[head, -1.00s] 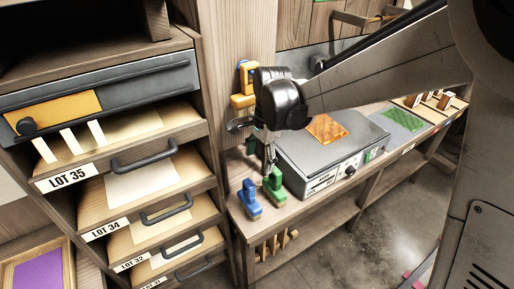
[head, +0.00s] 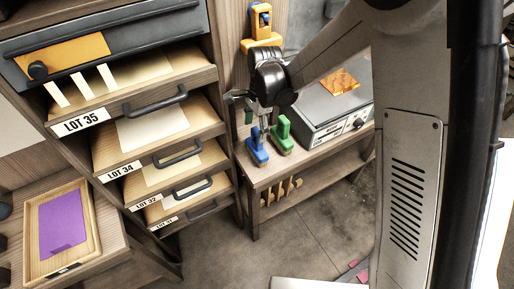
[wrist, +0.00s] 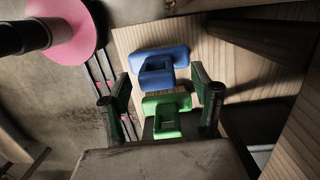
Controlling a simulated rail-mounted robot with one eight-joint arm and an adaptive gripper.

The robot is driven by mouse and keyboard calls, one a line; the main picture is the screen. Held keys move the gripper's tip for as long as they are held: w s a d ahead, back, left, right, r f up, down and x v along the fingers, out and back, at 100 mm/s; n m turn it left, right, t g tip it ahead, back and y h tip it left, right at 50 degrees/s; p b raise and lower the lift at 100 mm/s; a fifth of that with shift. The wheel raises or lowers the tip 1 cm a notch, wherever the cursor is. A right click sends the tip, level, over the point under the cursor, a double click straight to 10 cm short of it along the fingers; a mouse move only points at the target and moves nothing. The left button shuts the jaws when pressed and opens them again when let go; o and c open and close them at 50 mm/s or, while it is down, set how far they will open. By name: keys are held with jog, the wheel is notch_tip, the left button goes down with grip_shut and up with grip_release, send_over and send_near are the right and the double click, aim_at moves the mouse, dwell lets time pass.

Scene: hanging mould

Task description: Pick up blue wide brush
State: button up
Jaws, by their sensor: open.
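The blue wide brush (head: 257,150) stands on the near-left corner of the wooden bench, its upper part close below my gripper in the head view. A similar green brush (head: 283,136) stands just to its right. My gripper (head: 257,122) is open and empty above the blue brush, pointing down. In the wrist view, the blue brush (wrist: 160,58) lies beyond the fingertips of my gripper (wrist: 161,92), and the green brush (wrist: 167,116) shows between the fingers. I cannot tell the height gap exactly.
A grey box-shaped device (head: 320,112) with an orange patch stands right of the brushes. A drawer cabinet (head: 150,135) with several handles is close on the left. A yellow and blue item (head: 261,25) hangs on the wall post behind. Open floor (head: 300,215) lies in front.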

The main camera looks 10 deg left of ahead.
aim_at(257, 145)
jog(key=shift+s+d+f+p, duration=0.1)
jog(key=shift+f+p, duration=0.15)
jog(key=shift+f, duration=1)
jog(key=shift+s+d+f+p, duration=0.1)
jog(key=shift+f+p, duration=0.15)
jog(key=shift+f, duration=1)
jog(key=shift+c, duration=0.5)
grip_shut()
